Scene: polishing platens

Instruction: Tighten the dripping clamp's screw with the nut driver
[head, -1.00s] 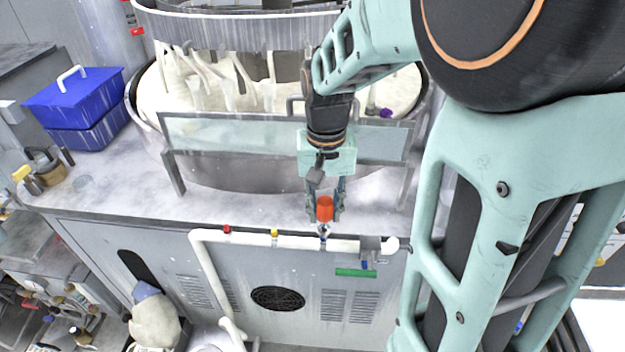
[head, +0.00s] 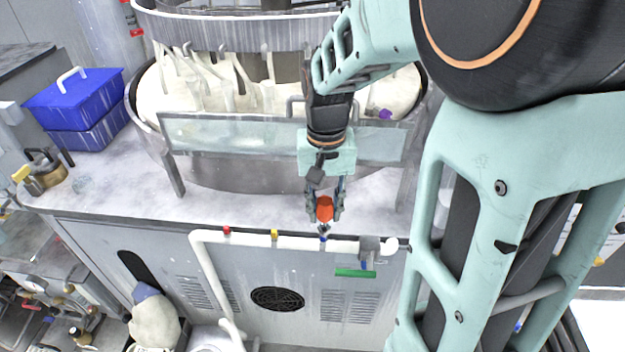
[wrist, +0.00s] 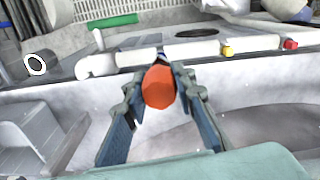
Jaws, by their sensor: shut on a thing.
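My gripper (head: 324,210) is shut on the orange-red handle of the nut driver (head: 324,206), just above the white pipe (head: 300,243) along the machine's front edge. In the wrist view the orange handle (wrist: 158,88) sits between the two fingers and hides most of the tool's far end. The pipe bears a red clamp (head: 227,230), a yellow clamp (head: 274,233) and a blue clamp (head: 323,239). The driver's tip is over the blue clamp; I cannot tell whether it touches a screw. I cannot make out which clamp drips.
A green bar (head: 355,272) is at the cabinet front below the pipe's right end. A clear splash panel (head: 230,135) and the round polishing basin stand behind my gripper. A blue bin (head: 85,105) is at the left. The wet countertop (head: 120,185) has free room.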

